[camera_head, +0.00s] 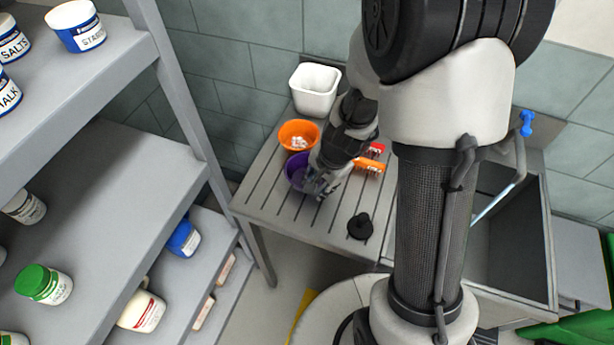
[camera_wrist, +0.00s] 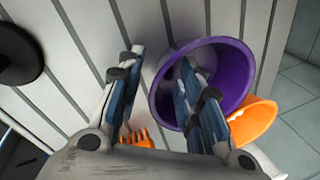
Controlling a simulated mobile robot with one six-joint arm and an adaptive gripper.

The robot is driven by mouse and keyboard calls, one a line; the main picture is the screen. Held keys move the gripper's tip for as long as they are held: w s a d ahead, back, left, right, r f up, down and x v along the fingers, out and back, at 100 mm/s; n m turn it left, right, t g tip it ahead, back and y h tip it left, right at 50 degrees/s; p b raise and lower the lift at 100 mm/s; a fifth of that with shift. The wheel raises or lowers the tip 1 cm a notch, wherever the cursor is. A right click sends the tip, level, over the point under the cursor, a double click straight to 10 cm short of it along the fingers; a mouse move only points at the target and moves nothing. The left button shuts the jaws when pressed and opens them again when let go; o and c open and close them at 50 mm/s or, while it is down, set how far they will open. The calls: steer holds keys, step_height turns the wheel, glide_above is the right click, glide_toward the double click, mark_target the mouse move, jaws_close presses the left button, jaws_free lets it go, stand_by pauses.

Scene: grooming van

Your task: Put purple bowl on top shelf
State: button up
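The purple bowl (camera_head: 295,172) stands on the grey slatted drainboard (camera_head: 258,212), partly hidden behind my gripper (camera_head: 318,190). In the wrist view, my gripper (camera_wrist: 160,60) is open, its two fingers apart. One finger reaches inside the purple bowl (camera_wrist: 234,65) and the other is outside, with the near rim between them. I see no clear contact on the rim. The grey shelf unit is at the left of the head view; its highest visible shelf (camera_head: 95,85) carries white-and-blue jars (camera_head: 77,26) and has bare surface at its right. Any higher shelf is out of view.
An orange bowl (camera_head: 298,126) with pale pieces touches or nearly touches the purple bowl. A white tub (camera_head: 315,88) stands behind. Orange brushes (camera_head: 369,165) and a black round object (camera_head: 360,227) lie nearby. A sink is at the right. Lower shelves hold more jars (camera_head: 43,285).

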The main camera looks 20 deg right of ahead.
jaws_close()
steer(key=shift+s, duration=0.1)
stand_by(0.5)
